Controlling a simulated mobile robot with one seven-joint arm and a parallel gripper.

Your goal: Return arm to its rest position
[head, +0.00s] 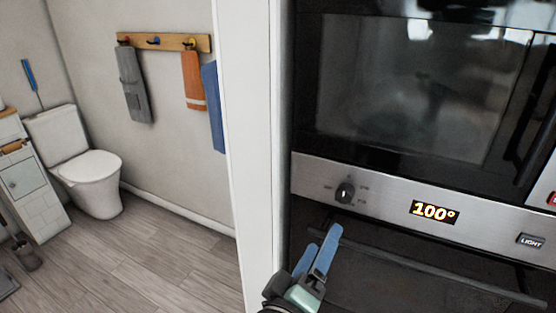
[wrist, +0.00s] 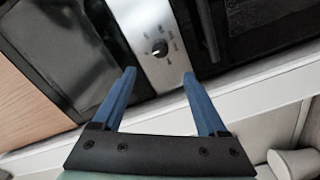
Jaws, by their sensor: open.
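My gripper (head: 319,252) is at the bottom middle of the head view, below the oven's control knob (head: 345,192) and in front of the dark lower door (head: 400,270). Its two blue fingers also show in the wrist view (wrist: 158,82), spread apart with nothing between them. In the wrist view the knob (wrist: 159,48) lies beyond the fingertips, on the steel panel. The gripper appears clear of the knob. Most of my arm is out of view.
The built-in oven (head: 410,90) has a lit display (head: 434,212) reading 100° and a LIGHT button (head: 531,241). A white wall edge (head: 250,130) stands close left. Beyond it are a toilet (head: 90,175), hanging towels (head: 193,80) and open wooden floor (head: 150,260).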

